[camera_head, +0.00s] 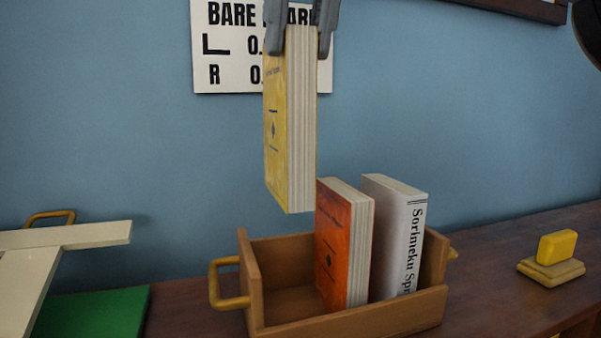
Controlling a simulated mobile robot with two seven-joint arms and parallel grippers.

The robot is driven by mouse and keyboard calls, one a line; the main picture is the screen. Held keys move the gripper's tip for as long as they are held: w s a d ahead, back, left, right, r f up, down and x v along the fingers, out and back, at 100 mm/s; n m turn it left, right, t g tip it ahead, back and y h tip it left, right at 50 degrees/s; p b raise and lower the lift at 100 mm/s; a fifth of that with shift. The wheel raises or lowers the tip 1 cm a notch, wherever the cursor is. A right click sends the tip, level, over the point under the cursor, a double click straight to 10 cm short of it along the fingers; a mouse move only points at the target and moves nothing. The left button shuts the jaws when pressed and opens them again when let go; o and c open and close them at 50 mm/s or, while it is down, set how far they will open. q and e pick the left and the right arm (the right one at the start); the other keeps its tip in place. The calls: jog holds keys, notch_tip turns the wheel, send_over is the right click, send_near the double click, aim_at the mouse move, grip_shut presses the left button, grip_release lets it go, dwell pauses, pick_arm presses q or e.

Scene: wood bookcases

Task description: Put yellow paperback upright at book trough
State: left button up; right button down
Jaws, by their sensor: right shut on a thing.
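The yellow paperback (276,135) hangs upright in the air, its page edges facing me. My right gripper (299,45) is shut on its top end. The book's lower end is above the left part of the wooden book trough (347,325), apart from it. In the trough an orange book (336,240) and a white book (396,235) with black spine lettering stand upright, in the middle and right. The trough's left part shows bare floor. My left gripper is not in view.
A green flat item (95,312) and pale boards (65,237) lie at the left. A sign (225,45) hangs on the blue wall behind the gripper.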

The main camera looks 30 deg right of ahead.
aim_at(316, 82)
notch_tip(316, 82, down, 17)
jog(key=shift+r, duration=0.1)
dwell(0.8)
jog(key=c, duration=0.7)
grip_release()
jog(key=shift+c, duration=0.2)
jog(key=shift+v, duration=6)
